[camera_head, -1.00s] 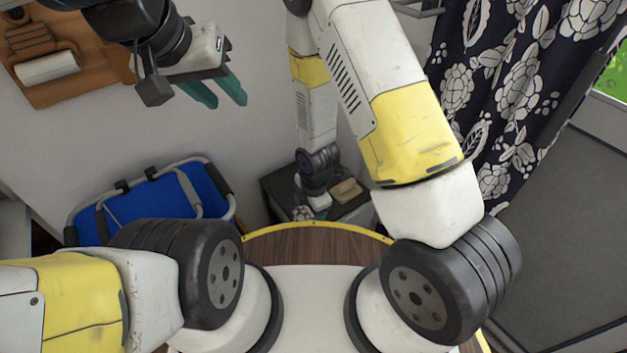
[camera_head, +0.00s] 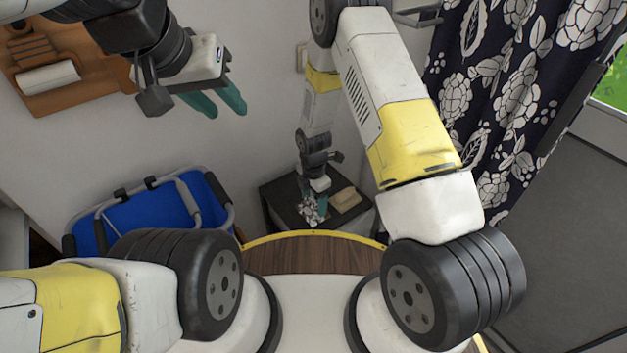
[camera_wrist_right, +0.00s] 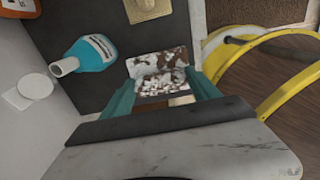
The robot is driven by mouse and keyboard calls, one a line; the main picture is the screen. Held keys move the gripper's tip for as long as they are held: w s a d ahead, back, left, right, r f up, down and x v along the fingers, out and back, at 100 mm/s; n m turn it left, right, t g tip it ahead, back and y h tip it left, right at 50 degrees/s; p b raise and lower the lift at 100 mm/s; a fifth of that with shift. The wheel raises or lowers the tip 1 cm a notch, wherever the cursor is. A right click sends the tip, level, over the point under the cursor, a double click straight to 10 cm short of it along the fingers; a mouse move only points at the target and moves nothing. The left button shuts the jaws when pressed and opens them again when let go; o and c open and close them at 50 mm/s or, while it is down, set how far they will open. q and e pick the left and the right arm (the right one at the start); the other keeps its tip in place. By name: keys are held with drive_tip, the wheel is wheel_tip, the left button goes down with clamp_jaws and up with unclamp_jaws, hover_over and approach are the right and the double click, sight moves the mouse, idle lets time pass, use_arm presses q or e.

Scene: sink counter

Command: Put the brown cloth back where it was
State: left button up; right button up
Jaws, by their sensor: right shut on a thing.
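The brown-and-white patterned cloth (camera_head: 309,212) hangs bunched from my right gripper (camera_head: 314,199) at the dark cabinet top, in the head view. In the right wrist view the crumpled cloth (camera_wrist_right: 160,66) lies between the two teal fingers of my right gripper (camera_wrist_right: 163,97), which is shut on it. I cannot tell whether the cloth touches the dark surface. My left gripper (camera_head: 225,105) is up at the upper left of the head view, in front of the wall, with its teal fingers apart and nothing between them.
The dark cabinet top (camera_head: 284,199) holds a tan block-like item (camera_head: 345,199) right of the cloth. In the wrist view a blue bottle (camera_wrist_right: 91,53) lies left of the cloth. A blue folding chair (camera_head: 140,212) stands left, and a patterned curtain (camera_head: 490,110) hangs right.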

sight(314, 201)
drive_tip(key=shift+w+f, duration=0.15)
drive_tip(key=shift+f, duration=1.65)
drive_tip(key=o, duration=1.5)
drive_tip(key=shift+c, duration=0.2)
drive_tip(key=shift+r, duration=0.1)
wheel_tip(314, 201, up, 12)
drive_tip(key=shift+f, duration=0.15)
drive_tip(key=s+d+r+m+t+y, duration=0.1)
drive_tip(key=d+r+m, duration=0.25)
drive_tip(key=r, duration=0.45)
drive_tip(key=s+d+r+m+t, duration=0.15)
drive_tip(key=r+m, duration=0.25)
drive_tip(key=r, duration=0.4)
drive_tip(key=s+d+r+m+y, duration=0.1)
drive_tip(key=d+r+m, duration=0.25)
drive_tip(key=r, duration=0.55)
drive_tip(key=s+d+r+m+t, duration=0.2)
drive_tip(key=s+r+m, duration=0.4)
drive_tip(key=s, duration=0.2)
drive_tip(key=s+d+r+m+t, duration=0.1)
drive_tip(key=s+d+r+m, duration=0.2)
drive_tip(key=s+r+m, duration=0.3)
drive_tip(key=shift+s+d+r+m+t, duration=0.3)
drive_tip(key=shift+s+m, duration=0.5)
drive_tip(key=shift+s, duration=0.35)
